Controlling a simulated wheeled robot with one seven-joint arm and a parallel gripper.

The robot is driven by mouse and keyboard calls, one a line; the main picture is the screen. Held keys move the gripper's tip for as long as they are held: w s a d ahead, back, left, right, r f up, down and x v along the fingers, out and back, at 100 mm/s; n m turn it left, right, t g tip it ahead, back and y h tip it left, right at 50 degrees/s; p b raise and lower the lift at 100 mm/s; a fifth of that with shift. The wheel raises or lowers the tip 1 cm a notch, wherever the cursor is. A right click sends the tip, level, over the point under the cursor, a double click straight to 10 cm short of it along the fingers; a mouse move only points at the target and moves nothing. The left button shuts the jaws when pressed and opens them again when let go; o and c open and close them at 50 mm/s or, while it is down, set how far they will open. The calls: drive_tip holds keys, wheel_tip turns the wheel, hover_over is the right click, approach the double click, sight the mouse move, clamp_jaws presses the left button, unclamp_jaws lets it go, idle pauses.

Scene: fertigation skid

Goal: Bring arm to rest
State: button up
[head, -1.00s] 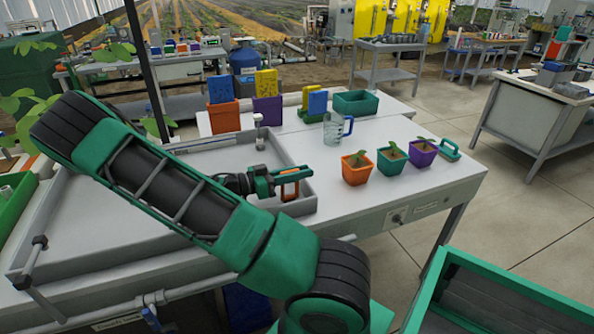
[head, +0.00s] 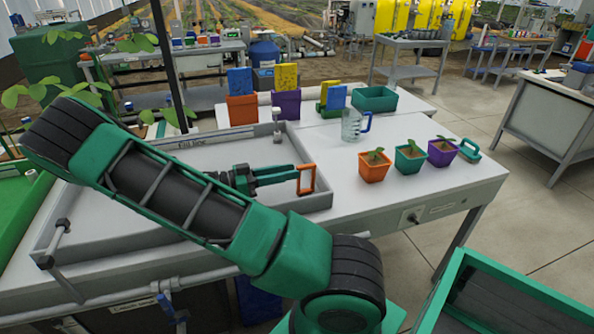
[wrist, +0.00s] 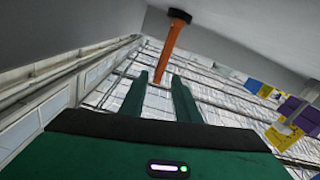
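My gripper (head: 298,174) is over the grey sink-like tray (head: 75,240) in the bench, pointing right. Its two green fingers are apart, with nothing held between them; the wrist view (wrist: 157,82) also shows the gap. An orange loop-shaped handle (head: 313,180) stands just beyond the fingertips by the tray's right wall. In the wrist view the orange handle (wrist: 170,45) runs from a dark round foot on a grey surface towards the gap. Whether it touches a finger I cannot tell. My arm stretches across the tray's front, hiding part of it.
Orange (head: 374,171), teal (head: 410,160) and purple (head: 441,155) seedling pots stand right of the tray, near a clear jug (head: 352,128) and a teal handled block (head: 469,150). A small white-topped post (head: 277,125) rises at the tray's back. A green crate (head: 470,262) is at front right.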

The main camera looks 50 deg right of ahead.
drive_tip(key=shift+w+a, duration=0.35)
drive_tip(key=shift+a, duration=0.2)
